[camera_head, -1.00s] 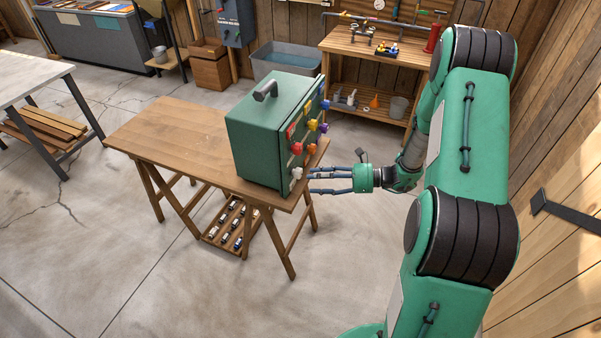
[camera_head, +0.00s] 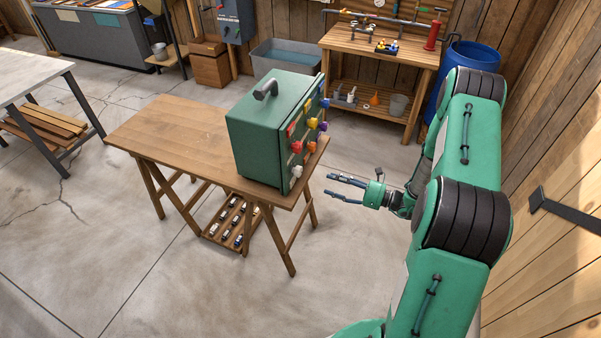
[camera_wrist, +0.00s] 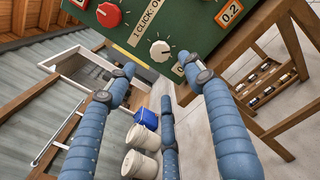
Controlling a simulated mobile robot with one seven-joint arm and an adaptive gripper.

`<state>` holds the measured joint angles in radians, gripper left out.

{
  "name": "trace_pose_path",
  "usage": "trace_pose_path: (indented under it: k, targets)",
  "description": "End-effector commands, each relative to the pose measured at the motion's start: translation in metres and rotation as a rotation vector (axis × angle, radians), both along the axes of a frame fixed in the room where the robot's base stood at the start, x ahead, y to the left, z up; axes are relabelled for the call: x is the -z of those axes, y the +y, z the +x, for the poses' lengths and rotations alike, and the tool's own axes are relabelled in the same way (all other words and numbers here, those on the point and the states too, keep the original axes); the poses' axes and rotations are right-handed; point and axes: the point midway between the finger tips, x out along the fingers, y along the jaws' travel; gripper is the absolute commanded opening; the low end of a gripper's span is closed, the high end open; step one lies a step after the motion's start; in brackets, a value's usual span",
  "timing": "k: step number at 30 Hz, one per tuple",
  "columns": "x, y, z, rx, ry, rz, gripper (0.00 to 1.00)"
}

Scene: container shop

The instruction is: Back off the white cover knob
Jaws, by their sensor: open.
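The green box (camera_head: 262,135) stands on the wooden table, with coloured knobs on its right-hand face. The white knob (camera_head: 297,171) is the lowest, near the table's edge. In the wrist view the white knob (camera_wrist: 160,50) sits on the green panel, with a dial scale around it and a red knob to its left. My gripper (camera_head: 329,186) is open and empty, in the air to the right of the white knob, with a clear gap between. In the wrist view its blue fingers (camera_wrist: 155,75) spread below the knob without touching it.
The wooden table (camera_head: 170,130) holds the box; a rack of small items (camera_head: 232,225) sits beneath it. A workbench (camera_head: 375,48) and a blue barrel (camera_head: 465,68) stand behind. The floor around my gripper is clear.

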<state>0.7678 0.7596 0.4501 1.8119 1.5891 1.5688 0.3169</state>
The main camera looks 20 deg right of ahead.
Motion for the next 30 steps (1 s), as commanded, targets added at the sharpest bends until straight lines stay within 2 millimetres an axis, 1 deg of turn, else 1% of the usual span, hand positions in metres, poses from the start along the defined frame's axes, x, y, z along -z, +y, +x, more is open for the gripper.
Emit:
trace_pose_path:
  k: [5,11,24,30]
  targets:
    - [0.000,0.006,0.005,-0.002,0.000,0.000,0.53]
    - [0.001,0.020,0.019,-0.003,0.000,0.000,0.53]
    - [0.000,0.067,0.065,-0.004,-0.001,0.000,0.53]
    - [0.001,0.085,0.083,-0.003,0.000,0.000,0.53]
